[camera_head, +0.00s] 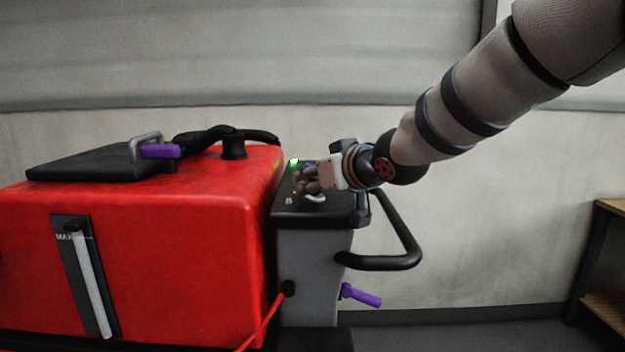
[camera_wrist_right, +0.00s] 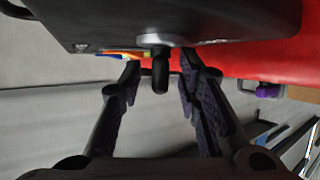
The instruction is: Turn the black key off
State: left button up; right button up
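The black key (camera_wrist_right: 160,72) sticks out of a round silver lock (camera_wrist_right: 153,40) on the dark control panel (camera_wrist_right: 90,22) in the right wrist view. My right gripper (camera_wrist_right: 160,78) is open, with one finger on each side of the key. I see gaps between the key and both fingers. In the head view my right gripper (camera_head: 308,182) is over the panel (camera_head: 318,217) on top of the grey rear part of the machine. There the key is hidden or too small to make out. My left gripper is not in view.
The red tank (camera_head: 170,240) fills the left, with a black lid (camera_head: 85,163) and purple lever (camera_head: 160,152) on top. A black handle bar (camera_head: 395,262) juts out right of the panel. A lower purple lever (camera_head: 362,296) sticks out below. A green light (camera_head: 293,162) glows on the panel.

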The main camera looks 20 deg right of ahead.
grip_shut()
